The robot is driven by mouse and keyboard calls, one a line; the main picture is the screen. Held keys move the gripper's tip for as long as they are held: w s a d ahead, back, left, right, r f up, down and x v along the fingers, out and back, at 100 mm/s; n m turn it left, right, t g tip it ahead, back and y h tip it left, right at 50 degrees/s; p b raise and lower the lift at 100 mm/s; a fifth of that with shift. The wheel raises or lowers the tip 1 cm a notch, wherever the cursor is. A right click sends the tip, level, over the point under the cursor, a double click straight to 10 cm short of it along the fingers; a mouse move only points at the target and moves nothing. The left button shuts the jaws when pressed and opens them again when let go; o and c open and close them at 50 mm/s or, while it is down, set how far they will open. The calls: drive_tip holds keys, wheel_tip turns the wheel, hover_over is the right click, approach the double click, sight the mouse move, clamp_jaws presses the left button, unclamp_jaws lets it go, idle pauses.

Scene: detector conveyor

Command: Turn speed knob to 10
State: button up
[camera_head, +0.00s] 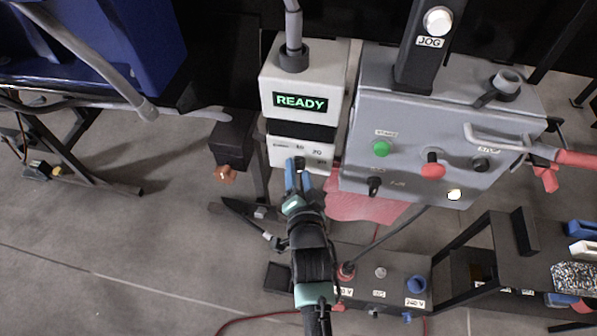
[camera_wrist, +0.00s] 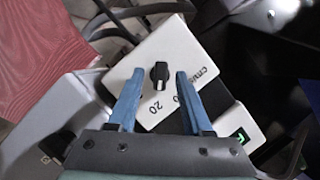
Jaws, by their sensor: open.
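The speed knob (camera_wrist: 160,75) is a small black knob on a white panel (camera_wrist: 140,62), with printing and the number 20 visible beside it. In the wrist view the two blue fingers of my gripper (camera_wrist: 156,84) are open, one on each side of the knob, with gaps between. In the head view my gripper (camera_head: 297,164) is at the lower part of the white panel (camera_head: 283,150) below the READY display (camera_head: 300,101). There the fingers hide much of the knob. I cannot tell exactly where the knob points.
A grey control box (camera_head: 400,110) with a green button (camera_head: 381,148), a red knob (camera_head: 432,168) and a black switch (camera_head: 375,186) stands to the right. A box with outlets (camera_head: 395,270) sits lower down. Open floor (camera_head: 130,250) lies to the left.

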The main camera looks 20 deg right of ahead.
drive_tip(key=shift+w+d, duration=0.1)
drive_tip(key=shift+w, duration=0.2)
clamp_jaws()
